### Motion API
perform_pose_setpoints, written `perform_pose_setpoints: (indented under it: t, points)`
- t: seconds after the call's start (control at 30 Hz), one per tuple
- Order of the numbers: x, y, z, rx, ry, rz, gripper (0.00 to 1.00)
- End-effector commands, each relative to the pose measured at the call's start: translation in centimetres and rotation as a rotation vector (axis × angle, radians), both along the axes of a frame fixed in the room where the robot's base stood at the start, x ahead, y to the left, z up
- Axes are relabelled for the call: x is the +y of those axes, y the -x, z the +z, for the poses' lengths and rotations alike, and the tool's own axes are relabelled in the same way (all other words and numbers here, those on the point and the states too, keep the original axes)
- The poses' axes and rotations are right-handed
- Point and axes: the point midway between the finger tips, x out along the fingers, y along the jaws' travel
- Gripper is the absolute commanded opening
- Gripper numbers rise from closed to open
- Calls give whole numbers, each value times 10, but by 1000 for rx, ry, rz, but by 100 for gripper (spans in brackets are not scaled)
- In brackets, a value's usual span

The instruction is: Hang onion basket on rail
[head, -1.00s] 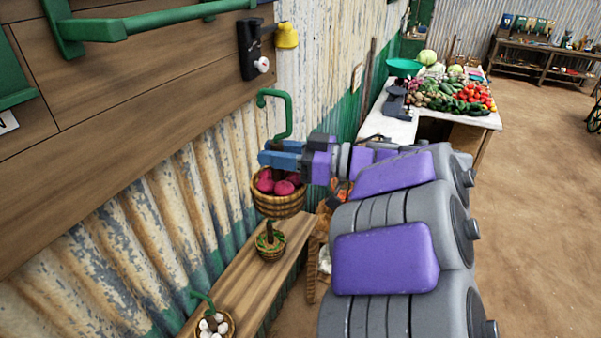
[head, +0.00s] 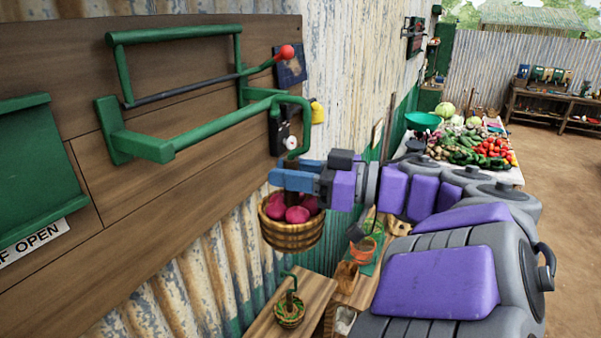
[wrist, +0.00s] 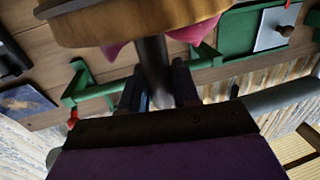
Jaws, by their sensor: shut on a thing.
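The onion basket (head: 290,236) is a round woven basket of red onions with a dark post and a green hook (head: 307,125) on top. It hangs upright below my gripper (head: 290,179), whose blue fingers are shut on the post. In the wrist view, the basket (wrist: 130,25) and post (wrist: 152,70) also show between the fingers. The green rail (head: 215,130) stands out from the plank wall on brackets. The hook's curved top overlaps the rail's right end in the head view. I cannot tell whether they touch.
A black bar with a red knob (head: 287,52) and a green upper frame (head: 170,34) sit above the rail. A yellow bell (head: 318,112) is behind the hook. Below, a wooden bench (head: 265,322) bears a small basket (head: 290,312). A vegetable table (head: 470,150) stands behind my arm.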

Motion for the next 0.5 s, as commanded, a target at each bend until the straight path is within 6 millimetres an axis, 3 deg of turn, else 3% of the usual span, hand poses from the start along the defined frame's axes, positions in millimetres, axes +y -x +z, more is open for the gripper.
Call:
perform_pose_setpoints:
  t: [0.5]
  points:
    - [34, -14, -1, -3, -3, 2, 0]
